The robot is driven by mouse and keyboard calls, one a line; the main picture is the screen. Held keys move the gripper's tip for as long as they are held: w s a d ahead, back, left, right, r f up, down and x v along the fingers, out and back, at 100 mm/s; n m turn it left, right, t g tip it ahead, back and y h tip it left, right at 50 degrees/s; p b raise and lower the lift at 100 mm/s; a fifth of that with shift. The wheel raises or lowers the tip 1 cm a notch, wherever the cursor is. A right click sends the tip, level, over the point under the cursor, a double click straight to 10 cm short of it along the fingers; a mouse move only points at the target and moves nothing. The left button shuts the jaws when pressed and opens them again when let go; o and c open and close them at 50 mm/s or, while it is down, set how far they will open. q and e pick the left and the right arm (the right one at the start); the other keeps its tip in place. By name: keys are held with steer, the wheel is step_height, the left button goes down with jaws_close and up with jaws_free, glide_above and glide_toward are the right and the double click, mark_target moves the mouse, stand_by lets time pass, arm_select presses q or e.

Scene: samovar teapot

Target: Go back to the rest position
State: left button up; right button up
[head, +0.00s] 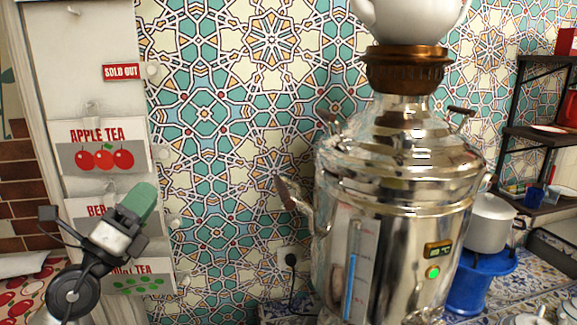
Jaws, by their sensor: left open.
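My left gripper (108,226) is at the lower left, in front of the tea signs. It looks open and nothing is clearly held in it. A green and pale grey piece shows at its upper side. The large silver samovar (400,190) stands right of centre, well apart from the gripper, with a lit green button on its front. A white teapot (411,18) sits on the brass crown of the samovar, its top cut off by the frame. My right gripper is not in view.
An apple tea sign (103,157) and a sold out sign (121,72) hang on the left. A blue stand (478,283) bears a white pot (490,224) right of the samovar. A dark shelf (540,133) is at far right. Patterned wall between gripper and samovar is unobstructed.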

arm_select(q)
steer(key=s+a+f+n+g+y, duration=0.2)
steer(key=s+f+n+y, duration=0.3)
steer(key=f+n, duration=0.45)
steer(key=s+a+f+n+g+y, duration=0.1)
steer(key=s+f+n+g+y, duration=0.2)
steer(key=f+n+y, duration=0.55)
steer(key=s+a+f+n+g+y, duration=0.2)
steer(key=s+f+n+y, duration=0.25)
steer(key=f+n, duration=0.6)
steer(key=s+d+f+n+g+h, duration=0.1)
steer(key=s+d+f+g+h, duration=0.25)
steer(key=s+f+g, duration=0.35)
steer(key=s+d+f+n+g+h, duration=0.25)
steer(key=s+d+f, duration=0.2)
steer(key=s, duration=0.55)
step_height(320, 180, down, 28)
steer(key=s+g+b, duration=0.1)
steer(key=s+g, duration=0.1)
steer(key=s+a+f+m+g+b, duration=0.1)
steer(key=s+a+f, duration=0.1)
steer(key=s+f, duration=1.3)
steer(key=shift+s+f+y, duration=0.25)
steer(key=shift+f+y, duration=0.05)
steer(key=shift+f, duration=0.35)
